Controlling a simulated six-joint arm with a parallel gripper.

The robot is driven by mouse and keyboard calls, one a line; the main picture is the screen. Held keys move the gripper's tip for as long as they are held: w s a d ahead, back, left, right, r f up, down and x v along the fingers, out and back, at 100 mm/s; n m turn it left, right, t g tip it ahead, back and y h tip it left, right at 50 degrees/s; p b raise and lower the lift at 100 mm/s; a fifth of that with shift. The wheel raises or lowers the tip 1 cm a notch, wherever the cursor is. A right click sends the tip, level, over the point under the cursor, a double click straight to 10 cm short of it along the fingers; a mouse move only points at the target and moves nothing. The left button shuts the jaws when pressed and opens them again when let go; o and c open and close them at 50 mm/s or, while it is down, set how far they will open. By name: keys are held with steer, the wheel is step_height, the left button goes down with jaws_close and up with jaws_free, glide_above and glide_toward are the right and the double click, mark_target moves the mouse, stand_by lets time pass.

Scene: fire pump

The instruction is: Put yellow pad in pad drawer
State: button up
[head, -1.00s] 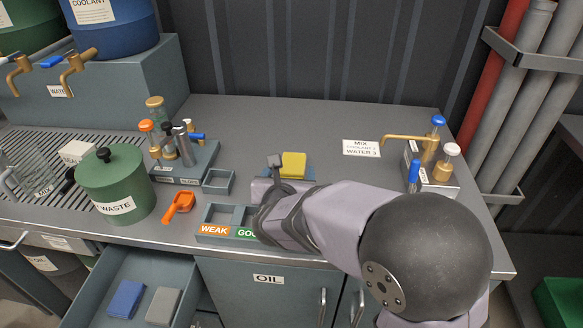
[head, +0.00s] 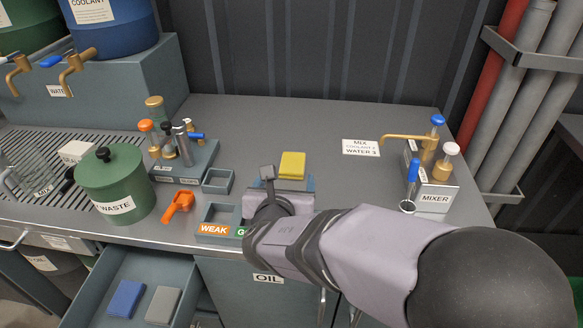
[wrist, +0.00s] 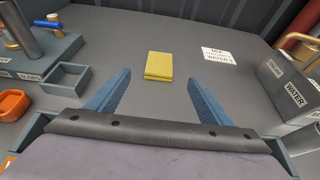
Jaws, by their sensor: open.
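The yellow pad (head: 292,165) lies flat on the grey bench top, and it also shows in the wrist view (wrist: 159,66). My gripper (wrist: 158,85) is open, its two blue fingers spread wide, with the pad ahead of them and centred between them. In the head view my gripper (head: 290,182) is just in front of the pad, and my wrist partly hides its fingers. The open drawer (head: 88,308) at the lower left holds a blue pad (head: 126,299) and a grey pad (head: 163,305) lying side by side.
A tray marked WEAK (head: 214,230) sits at the bench's front edge, partly behind my arm. An orange scoop (head: 179,204), a green WASTE pot (head: 117,185) and a bottle rack (head: 185,170) stand left. The mixer (head: 432,190) stands right. The bench behind the pad is clear.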

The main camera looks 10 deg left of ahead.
mark_target(292, 164)
steer(key=p+x, duration=0.1)
steer(key=x, duration=0.1)
steer(key=p+x, duration=0.1)
steer(key=shift+w+d+f, duration=0.1)
steer(key=shift+w+f, duration=0.15)
steer(key=shift+f, duration=0.15)
steer(key=shift+w+f, duration=0.4)
steer(key=shift+f, duration=0.1)
steer(key=shift+r+p+x, duration=0.2)
steer(key=shift+p+x, duration=0.4)
steer(key=shift+x, duration=1.2)
steer(key=shift+r+p+x, duration=0.15)
steer(key=shift+p+x, duration=0.4)
steer(key=shift+x, duration=1.25)
steer(key=shift+w, duration=0.15)
steer(key=c, duration=1.1)
